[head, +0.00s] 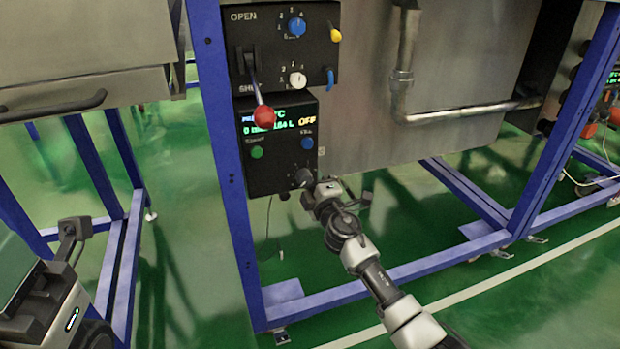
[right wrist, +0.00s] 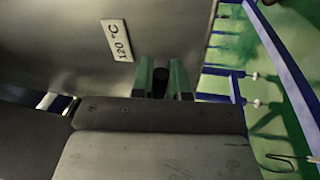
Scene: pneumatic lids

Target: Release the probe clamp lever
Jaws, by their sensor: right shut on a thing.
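My right gripper (head: 322,187) is at the lower edge of the steel tank, just right of the black control box. In the right wrist view, its two fingers (right wrist: 161,72) stand on either side of a short dark rounded piece (right wrist: 160,84) and are shut on it. This piece is probably the probe clamp lever; most of it is hidden, and I cannot tell its angle. In the head view the gripper covers it. A grey finger-like part (head: 74,238), apparently my left gripper, is at lower left, away from the panel; its jaw opening is unclear.
The black control box (head: 249,172) has a display, buttons and a dark knob (head: 303,176). A red-tipped lever (head: 264,117) hangs above it. A blue frame post (head: 228,160) stands at left. A steel pipe (head: 402,85) runs along the tank (head: 460,110). A 120 °C label (right wrist: 117,40) is nearby.

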